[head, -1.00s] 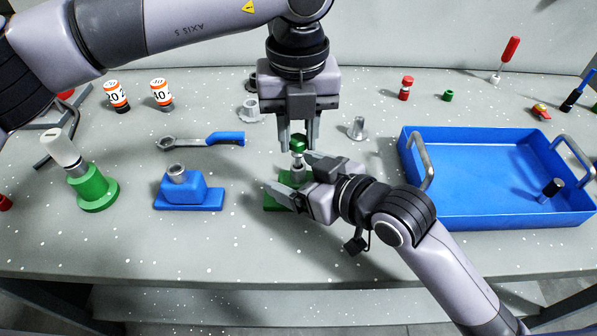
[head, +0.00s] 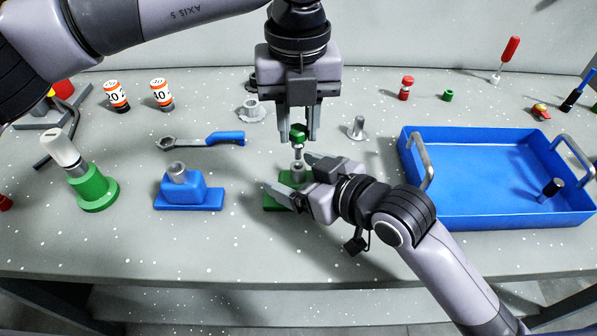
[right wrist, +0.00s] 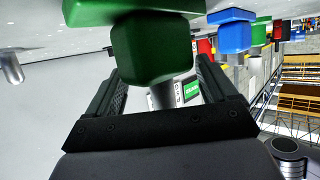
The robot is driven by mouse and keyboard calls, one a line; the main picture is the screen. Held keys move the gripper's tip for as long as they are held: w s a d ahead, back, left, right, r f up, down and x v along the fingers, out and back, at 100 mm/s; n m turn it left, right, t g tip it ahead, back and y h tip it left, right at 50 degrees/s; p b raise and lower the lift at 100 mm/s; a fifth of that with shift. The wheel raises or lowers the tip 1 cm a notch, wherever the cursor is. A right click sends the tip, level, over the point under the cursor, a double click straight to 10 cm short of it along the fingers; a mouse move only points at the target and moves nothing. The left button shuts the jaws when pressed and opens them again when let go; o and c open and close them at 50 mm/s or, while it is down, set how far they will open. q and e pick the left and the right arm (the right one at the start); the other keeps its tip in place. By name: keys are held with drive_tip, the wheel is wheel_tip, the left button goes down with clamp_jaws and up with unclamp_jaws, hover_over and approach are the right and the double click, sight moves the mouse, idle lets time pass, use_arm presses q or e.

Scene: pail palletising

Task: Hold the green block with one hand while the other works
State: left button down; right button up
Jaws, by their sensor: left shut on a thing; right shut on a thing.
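The green block (head: 286,179) stands on its green base near the table's front, with a grey metal collar on top. My right gripper (head: 290,173) is shut on it from the right, partly hiding it. In the right wrist view the green block (right wrist: 148,50) sits between the two fingers, with the metal collar (right wrist: 162,97) beyond. My left gripper (head: 299,136) points down above the block, shut on a green-headed piece (head: 298,132) with a metal shaft. The shaft hangs over the collar; whether its tip is clear of it, I cannot tell.
A blue block (head: 186,190) with a metal collar and a green holder (head: 97,188) with a white-topped piece stand at left. A blue-handled wrench (head: 205,140) lies behind. A blue tray (head: 480,215) fills the right. Metal pieces stand near my left gripper.

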use_arm(q)
drive_tip(key=shift+r, duration=0.1)
drive_tip(key=shift+r, duration=1.9)
use_arm(e)
drive_tip(key=o, duration=1.2)
drive_tip(key=v, duration=1.2)
